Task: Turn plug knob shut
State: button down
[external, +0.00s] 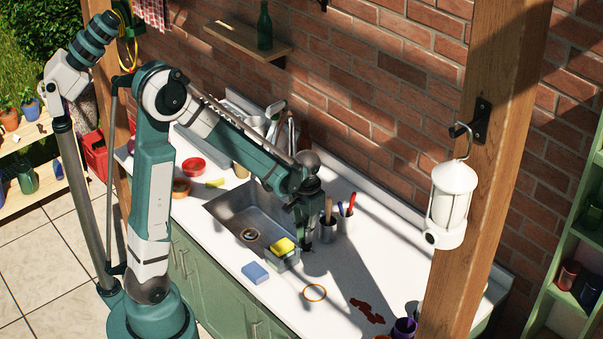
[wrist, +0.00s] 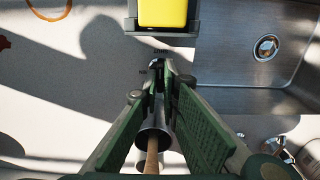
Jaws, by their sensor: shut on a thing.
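The plug knob (wrist: 156,64) is a small dark and metallic piece on the white counter beside the sink, with tiny lettering around it in the wrist view. My gripper (wrist: 158,78) is closed around it from above, with its green fingers converging at the knob. In the external view my gripper (external: 306,246) points down at the counter by the sink's right edge, and the knob is hidden there. Most of the knob is covered by the fingertips, so its turned position cannot be told. The sink drain (wrist: 266,47) shows as a round metal fitting in the basin (external: 238,213).
A yellow sponge (external: 283,245) sits in a dark caddy at the sink's edge, close to my gripper. A metal cup with a wooden handle (external: 327,228) stands close behind. A blue sponge (external: 255,272) and an orange ring (external: 315,292) lie on the front counter.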

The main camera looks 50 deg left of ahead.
dwell(0.4)
jog(key=c, duration=2.6)
grip_release()
notch_tip(320, 180, up, 12)
jog(key=s+a+r+t, duration=0.1)
jog(key=s+r+t, duration=0.2)
jog(key=s, duration=0.6)
jog(key=s+a+r+t+b, duration=0.1)
jog(key=s+r+t, duration=0.3)
jog(key=s, duration=0.4)
jog(key=shift+s+a, duration=0.35)
jog(key=shift+a, duration=0.15)
